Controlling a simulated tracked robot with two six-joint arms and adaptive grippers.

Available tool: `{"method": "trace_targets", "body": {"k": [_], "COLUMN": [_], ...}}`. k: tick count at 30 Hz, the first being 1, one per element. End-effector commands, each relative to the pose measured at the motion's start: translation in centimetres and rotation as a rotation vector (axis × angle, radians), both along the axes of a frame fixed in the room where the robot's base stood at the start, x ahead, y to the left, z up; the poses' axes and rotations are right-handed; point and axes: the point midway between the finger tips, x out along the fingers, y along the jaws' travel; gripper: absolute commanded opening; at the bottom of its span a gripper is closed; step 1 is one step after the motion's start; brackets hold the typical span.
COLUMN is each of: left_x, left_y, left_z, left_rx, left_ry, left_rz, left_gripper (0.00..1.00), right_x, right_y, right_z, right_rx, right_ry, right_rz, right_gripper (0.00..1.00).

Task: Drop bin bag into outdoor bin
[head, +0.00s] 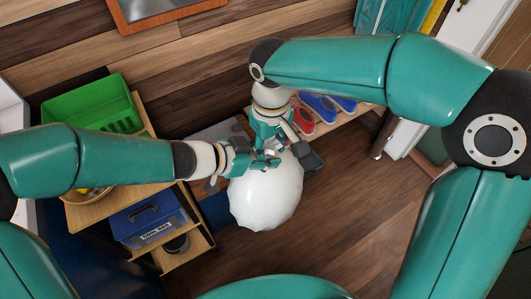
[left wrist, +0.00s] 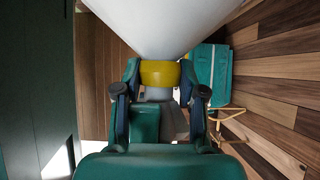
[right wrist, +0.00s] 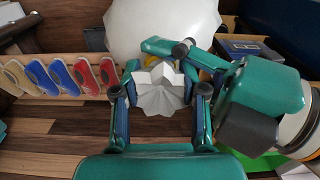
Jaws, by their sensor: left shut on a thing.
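The bin bag (head: 265,197) is a full white bag hanging below my two grippers in the head view. Its yellow neck band (left wrist: 160,74) sits between the fingers of my left gripper (left wrist: 160,82), which is shut on it. The bag's pleated white tuft (right wrist: 160,90) shows in the right wrist view between the fingers of my right gripper (right wrist: 160,80). Those fingers stand on both sides of the tuft; whether they press on it is unclear. The two grippers are very close together at the bag's neck. I see no outdoor bin that I can identify.
A wooden shelf unit at left holds a green crate (head: 93,105) and a blue labelled box (head: 148,218). A bench with red and blue shoes (head: 320,106) stands behind my right arm. Teal bags (head: 388,14) hang at top right. The wooden floor (head: 345,215) right of the bag is clear.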

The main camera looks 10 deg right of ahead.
Motion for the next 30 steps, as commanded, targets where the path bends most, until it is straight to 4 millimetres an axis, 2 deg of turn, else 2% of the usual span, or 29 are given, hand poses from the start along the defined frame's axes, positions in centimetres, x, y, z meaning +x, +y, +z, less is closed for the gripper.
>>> {"method": "trace_targets", "body": {"k": [1,3,4,17,30], "left_x": [0.4,0.4,0.4,0.4,0.1], "left_y": [0.1,0.1,0.1,0.0,-0.1], "left_z": [0.3,0.3,0.3,0.3,0.2], "left_rx": [-0.004,-0.004,-0.005,-0.006,-0.004], "left_ry": [-0.004,-0.003,-0.004,-0.004,-0.001], "left_rz": [0.01,0.01,0.01,0.01,0.001], "left_gripper": [0.0,0.0,0.0,0.0,0.0], "right_x": [-0.4,-0.4,-0.4,-0.4,0.0], "right_y": [0.0,0.0,0.0,0.1,0.1], "right_z": [-0.1,-0.1,-0.1,0.4,6.1], "right_rx": [-0.004,-0.004,-0.004,-0.004,0.002], "right_ry": [0.015,0.016,0.016,0.015,0.0], "right_rz": [0.004,0.004,0.005,0.007,0.004], "right_gripper": [0.56,0.68,0.69,0.69,0.69]}}
